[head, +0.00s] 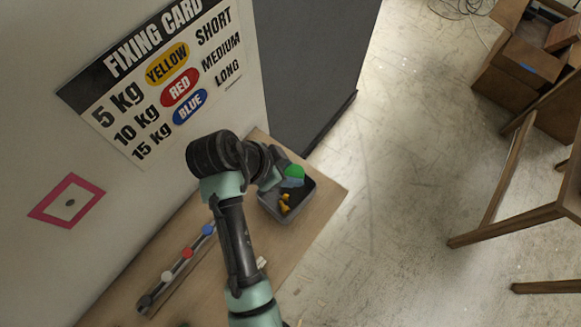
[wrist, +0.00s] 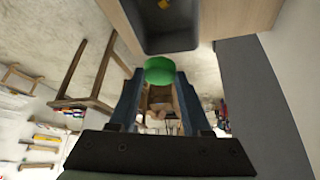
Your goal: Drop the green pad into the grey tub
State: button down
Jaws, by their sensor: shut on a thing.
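The green pad (head: 295,171) is a small round disc. It also shows in the wrist view (wrist: 160,70), held between the fingertips of my gripper (wrist: 158,80). In the head view my gripper (head: 292,181) is over the back part of the grey tub (head: 268,214). The tub stands on the wooden bench top and holds small yellow pieces. Its dark inside shows at the top of the wrist view (wrist: 168,45), beyond the pad. The pad looks above the tub's rim; the exact height is hard to tell. My gripper and arm hide part of the tub's left side.
A rail with coloured knobs (head: 178,268) lies on the bench top (head: 310,225) left of my arm. A fixing card (head: 165,75) and a pink square frame (head: 66,202) are on the wall. A dark grey panel (head: 315,60) stands behind the bench. Wooden furniture (head: 515,190) stands at right.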

jog(key=shift+s+f+b, duration=0.2)
jog(key=shift+f+b, duration=0.3)
jog(key=shift+f, duration=0.05)
notch_tip(320, 180, down, 5)
jog(key=b, duration=0.4)
jog(key=shift+r, duration=0.1)
jog(key=shift+c, duration=1.4)
grip_release()
jog(key=p+v, duration=0.3)
jog(key=v, duration=1)
jog(key=shift+p, duration=0.35)
